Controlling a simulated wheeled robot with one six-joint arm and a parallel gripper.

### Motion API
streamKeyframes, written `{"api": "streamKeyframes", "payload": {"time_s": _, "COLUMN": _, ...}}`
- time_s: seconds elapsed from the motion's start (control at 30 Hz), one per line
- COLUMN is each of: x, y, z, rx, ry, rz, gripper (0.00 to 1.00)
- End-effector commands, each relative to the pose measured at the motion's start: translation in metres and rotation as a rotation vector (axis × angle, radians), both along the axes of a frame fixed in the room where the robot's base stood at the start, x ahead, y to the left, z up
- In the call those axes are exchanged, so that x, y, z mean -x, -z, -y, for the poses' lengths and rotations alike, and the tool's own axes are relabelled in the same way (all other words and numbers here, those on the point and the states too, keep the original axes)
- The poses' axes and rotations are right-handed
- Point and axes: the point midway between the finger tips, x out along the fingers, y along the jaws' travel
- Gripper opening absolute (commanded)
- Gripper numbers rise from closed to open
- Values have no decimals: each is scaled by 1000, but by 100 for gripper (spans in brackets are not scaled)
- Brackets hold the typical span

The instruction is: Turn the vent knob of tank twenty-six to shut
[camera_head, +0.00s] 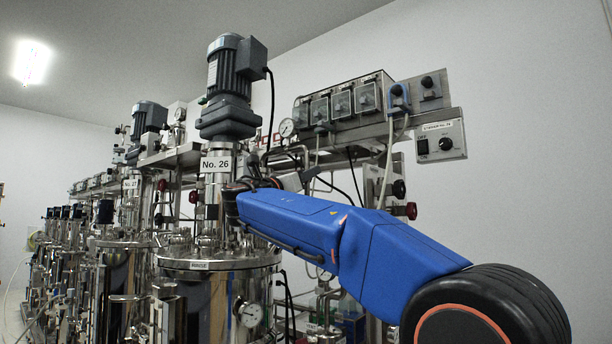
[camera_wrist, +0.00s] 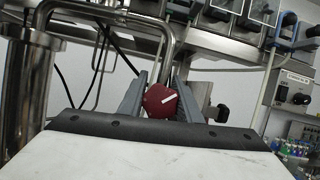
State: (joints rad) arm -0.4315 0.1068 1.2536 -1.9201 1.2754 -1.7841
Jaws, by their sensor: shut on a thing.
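Tank twenty-six is the steel vessel (camera_head: 215,262) under the "No. 26" label (camera_head: 216,164), with a grey stirrer motor (camera_head: 230,85) above it. In the wrist view a dark red knob (camera_wrist: 160,101) with a white pointer line sits between the two grey fingers of my gripper (camera_wrist: 160,98). The fingers are shut on it from both sides. The pointer line lies nearly level, its right end tilted up. No marks for open or shut show around the knob. In the head view my blue arm reaches left to the tank's top, and its wrist hides the knob and the fingertips.
Other red knobs (camera_head: 193,197) and a dark knob (camera_wrist: 222,113) are nearby. A steel pipe (camera_wrist: 100,12) bends close above the gripper. A stirrer control box (camera_head: 441,136) hangs at right, below a row of pumps (camera_head: 341,103). More tanks (camera_head: 115,270) stand at left.

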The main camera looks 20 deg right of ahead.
Motion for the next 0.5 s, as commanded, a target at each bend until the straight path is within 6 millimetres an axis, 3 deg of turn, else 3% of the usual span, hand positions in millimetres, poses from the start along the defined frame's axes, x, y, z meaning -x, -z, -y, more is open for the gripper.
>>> {"api": "streamKeyframes", "payload": {"time_s": 0.5, "x": 3, "y": 1, "z": 2, "rx": -207, "ry": 0, "rz": 285, "gripper": 9}}
